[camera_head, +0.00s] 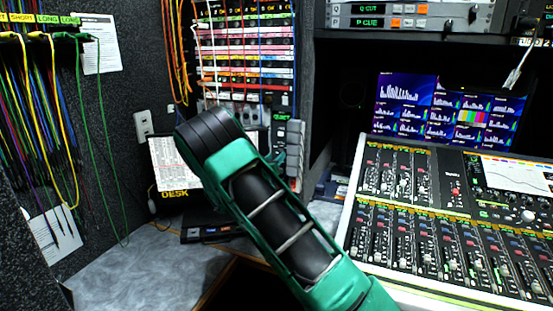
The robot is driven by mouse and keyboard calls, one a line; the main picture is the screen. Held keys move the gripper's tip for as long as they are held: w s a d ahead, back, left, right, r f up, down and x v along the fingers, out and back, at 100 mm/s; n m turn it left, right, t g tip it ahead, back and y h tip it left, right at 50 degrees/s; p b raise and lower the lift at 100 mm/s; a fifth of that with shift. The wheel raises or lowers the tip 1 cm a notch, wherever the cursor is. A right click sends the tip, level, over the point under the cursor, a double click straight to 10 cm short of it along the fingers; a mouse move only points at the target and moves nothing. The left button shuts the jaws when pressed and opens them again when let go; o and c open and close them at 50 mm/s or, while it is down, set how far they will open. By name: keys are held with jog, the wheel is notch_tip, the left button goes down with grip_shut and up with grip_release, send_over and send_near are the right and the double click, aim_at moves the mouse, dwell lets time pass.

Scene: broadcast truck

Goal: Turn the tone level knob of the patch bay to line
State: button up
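The patch bay (246,52) stands upright at the back centre, with rows of coloured strips, jacks and plugged cords. A grey panel with small knobs (238,109) runs along its lower part. I cannot pick out the tone level knob or read its setting; my green and black arm covers part of this area. A grey ridged piece (294,150) shows just right of my arm, below the patch bay; I cannot tell whether it belongs to my gripper. My gripper's fingertips are not clearly visible, nor is any contact with a knob.
A mixing console (450,215) fills the right side, with lit monitors (447,110) behind it. Bundles of coloured cables (40,120) hang at left. A dark box (208,228) sits on the grey counter (130,272). Orange cords hang beside the patch bay.

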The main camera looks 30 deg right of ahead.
aim_at(280, 152)
jog(key=shift+x, duration=1.45)
